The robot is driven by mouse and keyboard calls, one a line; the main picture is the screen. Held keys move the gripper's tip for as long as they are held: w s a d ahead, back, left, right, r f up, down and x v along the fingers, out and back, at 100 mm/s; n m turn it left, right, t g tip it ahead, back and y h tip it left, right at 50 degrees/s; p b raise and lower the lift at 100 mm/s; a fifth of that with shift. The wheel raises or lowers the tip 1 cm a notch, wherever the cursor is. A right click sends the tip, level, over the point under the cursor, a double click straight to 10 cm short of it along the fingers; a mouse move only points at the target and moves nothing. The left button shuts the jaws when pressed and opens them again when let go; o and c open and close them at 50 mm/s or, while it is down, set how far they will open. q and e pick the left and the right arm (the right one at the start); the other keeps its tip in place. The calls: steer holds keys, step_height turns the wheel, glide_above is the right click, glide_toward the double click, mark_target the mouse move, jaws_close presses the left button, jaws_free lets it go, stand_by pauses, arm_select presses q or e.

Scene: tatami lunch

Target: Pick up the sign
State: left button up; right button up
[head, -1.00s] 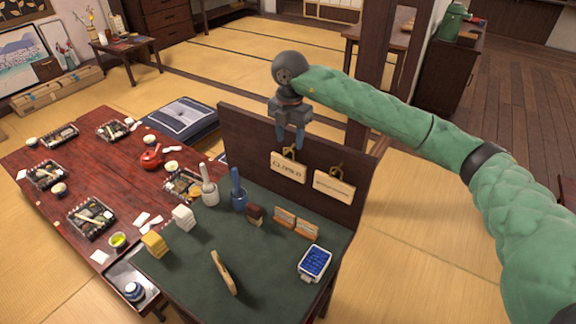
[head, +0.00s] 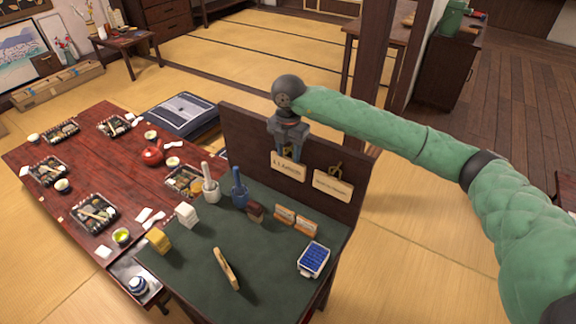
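Two pale signs with dark lettering hang from brass hooks on a dark upright board (head: 243,138) at the back of a green-topped stand. The left sign (head: 287,171) is below my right gripper. The right sign (head: 332,185) hangs a little to its right, clear of the gripper. My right gripper (head: 291,156) points down in front of the board. Its fingers look apart, with the brass hook showing between them, and reach the left sign's top edge. Whether they touch it is not clear. My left gripper is out of view.
On the green top (head: 205,262) stand a blue pestle-like tool (head: 239,190), a white one (head: 210,185), small blocks, a wooden piece (head: 226,268) and a blue pad (head: 313,259). A red low table (head: 88,150) with lunch boxes is left.

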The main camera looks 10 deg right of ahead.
jaws_close()
steer(key=shift+r, duration=0.1)
